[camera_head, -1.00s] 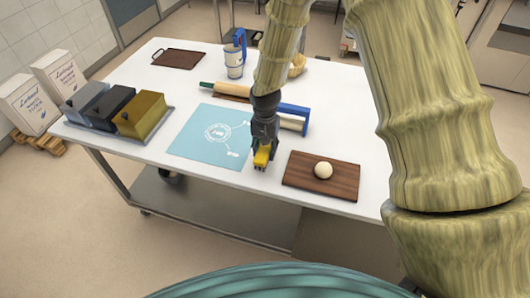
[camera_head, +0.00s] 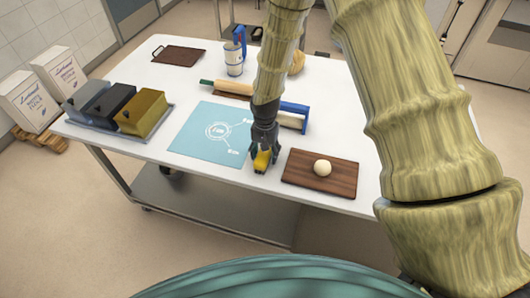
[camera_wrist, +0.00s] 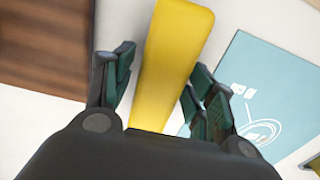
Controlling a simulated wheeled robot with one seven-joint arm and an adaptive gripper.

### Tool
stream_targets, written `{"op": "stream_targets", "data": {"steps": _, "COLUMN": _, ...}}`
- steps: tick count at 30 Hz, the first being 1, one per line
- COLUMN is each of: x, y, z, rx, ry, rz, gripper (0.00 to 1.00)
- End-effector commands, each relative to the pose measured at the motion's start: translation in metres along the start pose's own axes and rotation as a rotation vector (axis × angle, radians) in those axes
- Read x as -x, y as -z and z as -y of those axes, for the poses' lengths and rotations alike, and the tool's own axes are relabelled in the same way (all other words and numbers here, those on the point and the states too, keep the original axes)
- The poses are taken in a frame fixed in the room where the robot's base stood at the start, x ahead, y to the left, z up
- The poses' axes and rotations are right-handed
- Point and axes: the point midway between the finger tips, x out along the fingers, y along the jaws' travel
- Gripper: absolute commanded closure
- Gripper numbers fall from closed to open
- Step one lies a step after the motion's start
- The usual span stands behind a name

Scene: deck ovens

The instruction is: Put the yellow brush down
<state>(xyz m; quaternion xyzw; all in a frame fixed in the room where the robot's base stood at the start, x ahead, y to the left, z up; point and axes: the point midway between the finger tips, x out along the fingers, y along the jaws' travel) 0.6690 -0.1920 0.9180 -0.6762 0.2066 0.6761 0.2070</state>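The yellow brush (camera_head: 261,162) is at the near side of the white table, in the gap between the blue mat and the wooden board. In the wrist view the brush (camera_wrist: 171,60) is a long yellow shape running between my fingers. My gripper (camera_head: 263,157) points down over it, with its fingers spread on both sides. In the wrist view my gripper (camera_wrist: 160,88) shows a pale gap between the left finger and the brush; the right finger is very near its edge. The brush appears to rest on the table; its underside is hidden.
The blue mat (camera_head: 205,145) lies left of the brush. The wooden board (camera_head: 310,183) with a pale dough ball (camera_head: 322,168) lies right. A rolling pin (camera_head: 225,90) and a blue-handled tool (camera_head: 293,117) lie behind. Lidded tins (camera_head: 142,113) stand at the left.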

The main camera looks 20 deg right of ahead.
Motion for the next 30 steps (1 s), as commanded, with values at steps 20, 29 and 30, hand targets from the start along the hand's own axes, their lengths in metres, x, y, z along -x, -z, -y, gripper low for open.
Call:
{"op": "stream_targets", "data": {"steps": 20, "x": 0.026, "y": 0.001, "z": 0.001, "rx": -0.001, "ry": 0.002, "rz": -0.002, "gripper": 0.4}}
{"op": "stream_targets", "data": {"steps": 29, "x": 0.059, "y": 0.001, "z": 0.001, "rx": -0.001, "ry": 0.002, "rz": -0.002, "gripper": 0.4}}
{"op": "stream_targets", "data": {"steps": 30, "x": 0.063, "y": 0.001, "z": 0.001, "rx": 0.0, "ry": 0.002, "rz": -0.002, "gripper": 0.4}}
